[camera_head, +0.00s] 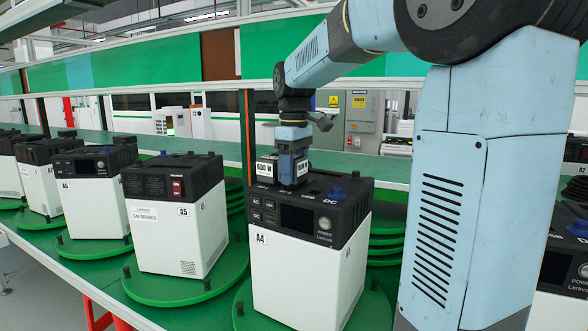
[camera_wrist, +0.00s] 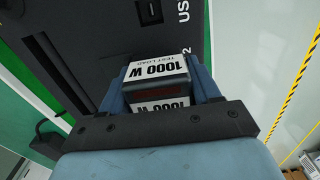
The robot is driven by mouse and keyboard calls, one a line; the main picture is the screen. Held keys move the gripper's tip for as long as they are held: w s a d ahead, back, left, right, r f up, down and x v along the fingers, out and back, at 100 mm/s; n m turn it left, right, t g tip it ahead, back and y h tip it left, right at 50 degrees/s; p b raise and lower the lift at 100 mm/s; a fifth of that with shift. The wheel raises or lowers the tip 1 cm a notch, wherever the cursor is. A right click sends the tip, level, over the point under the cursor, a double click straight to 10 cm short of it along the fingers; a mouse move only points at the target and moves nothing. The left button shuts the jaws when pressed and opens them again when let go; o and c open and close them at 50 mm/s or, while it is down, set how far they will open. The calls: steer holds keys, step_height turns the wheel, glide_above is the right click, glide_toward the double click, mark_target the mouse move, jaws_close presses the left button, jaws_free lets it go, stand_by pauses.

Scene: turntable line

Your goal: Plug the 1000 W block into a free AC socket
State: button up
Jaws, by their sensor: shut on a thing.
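My gripper (camera_head: 292,158) points down over the black top of the white power unit A4 (camera_head: 300,270). It is shut on the 1000 W block (camera_head: 302,167), close to that top. In the wrist view the block (camera_wrist: 157,70) sits between my gripper's blue fingers (camera_wrist: 158,88), with its white "1000 W TEST LOAD" labels showing. I cannot tell whether the block touches the unit. A 600 W block (camera_head: 266,169) stands on the same top, just left of my gripper. The AC sockets are hidden.
Unit A4 stands on a green turntable (camera_head: 240,306). Unit A5 (camera_head: 180,240) stands to its left, with several similar units beyond. A blue knob (camera_head: 337,192) rises from A4's top, right of my gripper. Stacked green discs (camera_head: 388,237) lie behind.

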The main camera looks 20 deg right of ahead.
steer(key=o, duration=1.6)
steer(key=shift+c, duration=0.2)
step_height(320, 180, up, 14)
steer(key=shift+f, duration=0.2)
steer(key=s+f+m+t, duration=0.5)
steer(key=s+f+m, duration=0.3)
steer(key=s+f, duration=1.2)
steer(key=s, duration=0.2)
steer(key=shift+s+a+f+t, duration=0.15)
steer(key=shift+s+f+t, duration=0.1)
steer(key=shift+s+t, duration=0.05)
